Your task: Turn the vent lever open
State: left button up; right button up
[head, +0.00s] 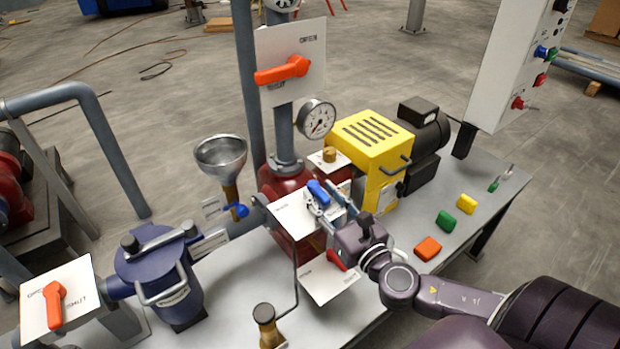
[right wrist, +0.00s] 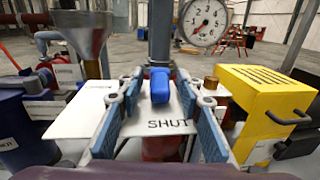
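A blue lever (head: 318,193) sits on a white plate (head: 290,212) on top of the red pump body. In the right wrist view the blue lever (right wrist: 160,85) stands in the middle of its plate, above the word SHUT. I cannot read a vent label on it. My right gripper (head: 336,204) is at this plate, its body on the near right side. In the right wrist view its two blue-padded fingers (right wrist: 159,98) are spread on either side of the lever, with gaps to both. My left gripper is not in view.
A funnel (head: 220,158) stands left of the plate and a pressure gauge (head: 318,118) behind it. A yellow guard (head: 372,140) is at the right. Orange levers show on the upper plate (head: 284,70) and lower left plate (head: 54,305). A red lever (head: 336,260) is below the gripper.

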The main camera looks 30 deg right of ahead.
aim_at(317, 188)
jog(key=w, duration=0.4)
jog(key=shift+d+p, duration=0.15)
jog(key=shift+p, duration=0.2)
jog(key=shift+w+f, duration=0.1)
jog(key=shift+w, duration=0.7)
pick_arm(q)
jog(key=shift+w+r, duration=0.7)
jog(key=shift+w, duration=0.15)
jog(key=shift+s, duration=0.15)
pick_arm(e)
jog(key=shift+c, duration=0.5)
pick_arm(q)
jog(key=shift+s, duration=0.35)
pick_arm(e)
grip_shut()
